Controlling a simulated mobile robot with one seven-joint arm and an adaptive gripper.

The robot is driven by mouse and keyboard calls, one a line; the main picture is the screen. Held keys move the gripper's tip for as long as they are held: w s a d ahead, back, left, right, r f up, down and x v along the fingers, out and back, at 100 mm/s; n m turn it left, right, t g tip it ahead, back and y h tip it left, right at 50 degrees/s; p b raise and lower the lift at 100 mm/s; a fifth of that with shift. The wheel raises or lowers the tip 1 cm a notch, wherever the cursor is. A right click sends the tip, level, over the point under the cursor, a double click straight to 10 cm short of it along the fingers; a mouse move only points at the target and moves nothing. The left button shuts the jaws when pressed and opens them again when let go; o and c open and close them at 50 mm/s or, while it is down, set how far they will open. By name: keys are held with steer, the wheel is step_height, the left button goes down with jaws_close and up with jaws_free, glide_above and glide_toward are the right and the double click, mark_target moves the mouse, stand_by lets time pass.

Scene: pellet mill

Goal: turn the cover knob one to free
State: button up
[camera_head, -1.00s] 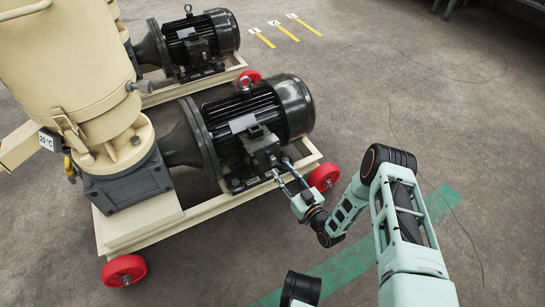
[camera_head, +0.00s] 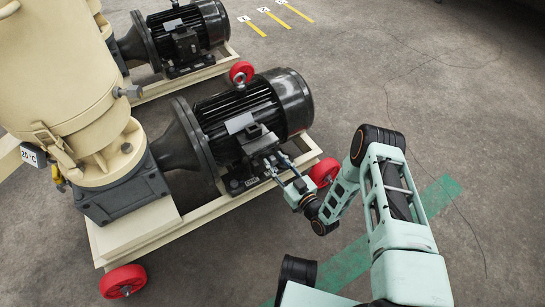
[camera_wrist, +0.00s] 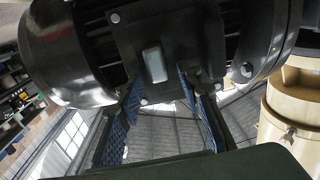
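The near black motor (camera_head: 285,95) carries a dark terminal box (camera_head: 258,143) on its side facing my arm. My gripper (camera_head: 277,164) is at that box, its two fingers apart and pointing at it. In the wrist view the fingers (camera_wrist: 165,105), with blue ribbed pads, stand open below a dark box face (camera_wrist: 185,45) with a pale rectangular piece (camera_wrist: 154,64) on it. Nothing is visibly held between them. I cannot make out which part is cover knob one. A grey knob-like piece (camera_head: 131,92) sticks out of the cream mill body, well left of my gripper.
The cream mill (camera_head: 65,75) and motor stand on a cream base frame (camera_head: 140,245) with red wheels (camera_head: 122,281). A second motor (camera_head: 190,35) is behind. The floor on the right is clear.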

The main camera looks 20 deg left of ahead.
steer(key=shift+w+a, duration=0.15)
steer(key=shift+c, duration=0.2)
jaws_close()
steer(key=shift+n, duration=0.3)
steer(key=n, duration=0.3)
steer(key=shift+s+a, duration=0.25)
steer(key=n, duration=0.4)
steer(key=f+n, duration=0.1)
steer(key=n, duration=0.4)
steer(key=s+n, duration=0.1)
steer(key=n, duration=0.4)
steer(key=shift+a+f+p, duration=0.35)
steer(key=shift+a+f, duration=0.05)
steer(key=shift+w, duration=0.1)
